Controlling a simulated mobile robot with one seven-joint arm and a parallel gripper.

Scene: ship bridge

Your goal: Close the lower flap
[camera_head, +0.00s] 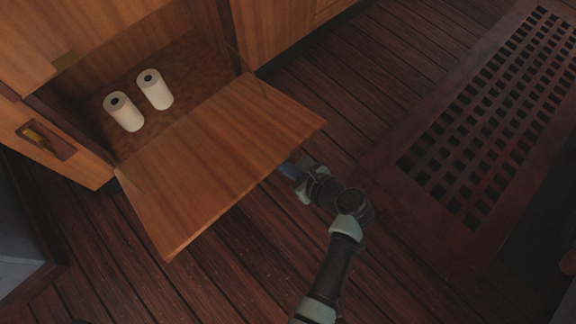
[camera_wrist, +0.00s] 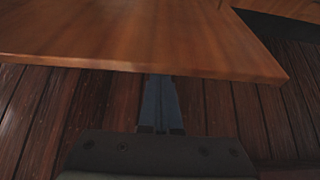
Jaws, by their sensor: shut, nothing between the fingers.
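The lower flap (camera_head: 220,160) is a wooden panel hinged at its inner edge. It hangs open, folded down and outward from the cupboard, roughly level. My gripper (camera_head: 286,168) is at the flap's right outer edge, with its fingertips partly hidden by the flap. In the wrist view the flap (camera_wrist: 140,35) fills the top, and my gripper (camera_wrist: 158,88) is shut and empty, its tips reaching under the flap's edge. I cannot tell whether they touch it.
A raised dark wooden grating (camera_head: 480,110) lies to the right. Plank floor (camera_head: 330,85) is free between it and the cupboard. A grey block (camera_head: 18,245) stands at the left.

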